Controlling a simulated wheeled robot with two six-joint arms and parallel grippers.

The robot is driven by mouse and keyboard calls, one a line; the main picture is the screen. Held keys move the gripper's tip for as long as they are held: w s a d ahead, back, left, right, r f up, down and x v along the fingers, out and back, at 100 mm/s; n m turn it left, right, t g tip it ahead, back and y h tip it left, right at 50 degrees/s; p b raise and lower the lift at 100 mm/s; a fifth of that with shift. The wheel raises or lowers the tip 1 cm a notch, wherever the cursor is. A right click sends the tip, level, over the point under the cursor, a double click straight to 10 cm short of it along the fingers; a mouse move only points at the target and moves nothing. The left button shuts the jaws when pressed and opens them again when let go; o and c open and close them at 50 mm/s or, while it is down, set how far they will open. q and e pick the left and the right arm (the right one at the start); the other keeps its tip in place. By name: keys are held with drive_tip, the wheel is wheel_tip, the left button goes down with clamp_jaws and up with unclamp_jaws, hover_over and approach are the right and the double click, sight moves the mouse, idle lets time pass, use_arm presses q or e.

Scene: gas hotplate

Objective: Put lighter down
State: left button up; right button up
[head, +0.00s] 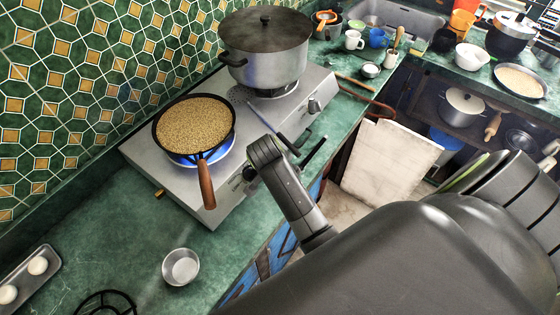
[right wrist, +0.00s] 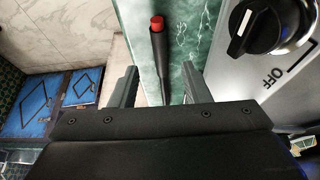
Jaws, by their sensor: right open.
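The lighter shows in the right wrist view as a black stick with a red end (right wrist: 158,48), over the green marble strip. My right gripper (right wrist: 158,88) is open, with one finger on each side of the stick and a gap to both. I cannot tell whether the stick touches the counter. In the head view my right gripper (head: 300,148) is over the counter's front edge beside the gas hotplate (head: 152,162); my wrist hides part of this area. A thin grey rod (head: 264,118) shows there over the hotplate; I cannot tell whether it belongs to the lighter. My left gripper is out of view.
A pan of grains (head: 194,122) sits over a lit blue flame, its wooden handle (head: 207,186) pointing forward. A large lidded pot (head: 268,66) stands on the rear burner. A hotplate knob (right wrist: 258,22) is close to my right gripper. A small metal bowl (head: 180,267) stands on the open counter.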

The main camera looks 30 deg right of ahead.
drive_tip(key=w+v, duration=0.1)
drive_tip(key=v, duration=0.5)
drive_tip(key=shift+s, duration=0.5)
drive_tip(key=s+d+f+n+t+y, duration=0.1)
drive_tip(key=s+d+n, duration=0.2)
drive_tip(key=s+n, duration=0.5)
drive_tip(key=s+d+f+n+t+y, duration=0.1)
drive_tip(key=s+d+n, duration=0.3)
drive_tip(key=s, duration=0.9)
wheel_tip(320, 180, down, 30)
drive_tip(key=s+n+g+b, duration=0.1)
drive_tip(key=b, duration=0.4)
drive_tip(key=s+f+g+y+b, duration=0.1)
drive_tip(key=s+f+b, duration=0.2)
drive_tip(key=s+f, duration=1.1)
wheel_tip(320, 180, down, 4)
drive_tip(key=shift+s+a+r+g, duration=0.1)
drive_tip(key=shift+s+a+g, duration=0.2)
drive_tip(key=shift+a, duration=0.15)
